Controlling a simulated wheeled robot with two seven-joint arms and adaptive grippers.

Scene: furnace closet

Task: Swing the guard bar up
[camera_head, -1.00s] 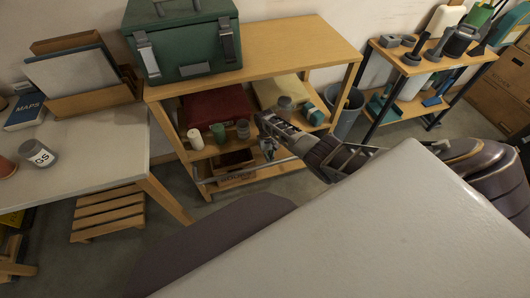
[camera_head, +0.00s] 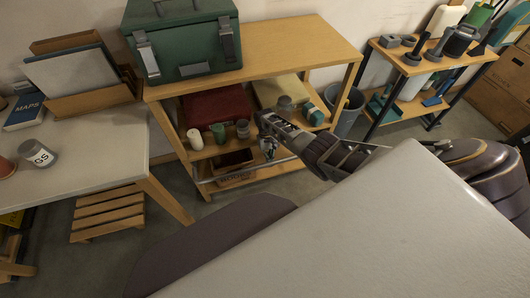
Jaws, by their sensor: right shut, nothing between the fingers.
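The guard bar (camera_head: 235,176) is a thin grey metal rail across the front of the wooden shelf unit (camera_head: 318,50). It runs low, from the left post towards the right, in front of the lower shelf. My right gripper (camera_head: 264,121) reaches in from the right and is shut and empty. Its fingers are in front of the shelf opening, above the bar's right part in the picture. I cannot tell whether any part of it touches the bar. The bar's right end is partly hard to make out behind the gripper. My left gripper is out of view.
A green toolbox (camera_head: 185,45) stands on the unit's top. A white table (camera_head: 75,150) is at left, a grey bin (camera_head: 346,112) and a smaller rack (camera_head: 415,68) at right.

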